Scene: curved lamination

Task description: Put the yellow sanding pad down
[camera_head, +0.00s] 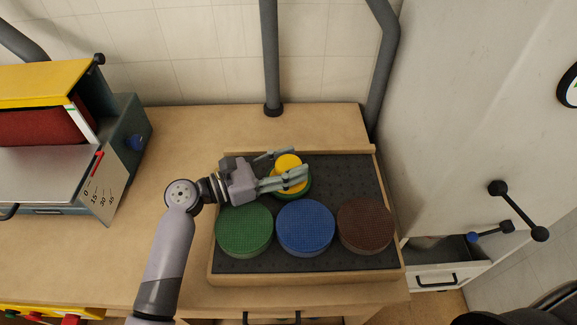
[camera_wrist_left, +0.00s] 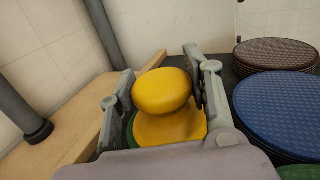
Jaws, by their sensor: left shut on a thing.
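The yellow sanding pad (camera_head: 289,163) has a round knob on a wider yellow base, with a green disc edge (camera_head: 305,190) under it. It is over the back middle of the dark tray mat. My left gripper (camera_head: 283,173) is shut on it, with a finger on either side. In the left wrist view the yellow pad (camera_wrist_left: 165,92) sits between the two fingers, with a little green showing below it. I cannot tell whether its underside touches the mat. My right gripper is not in view.
A green disc stack (camera_head: 244,228), a blue one (camera_head: 305,226) and a brown one (camera_head: 364,224) stand in front on the wood-rimmed tray (camera_head: 300,279). A sanding machine (camera_head: 60,140) stands at left. Grey pipes (camera_head: 271,60) rise behind. The mat's back right is clear.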

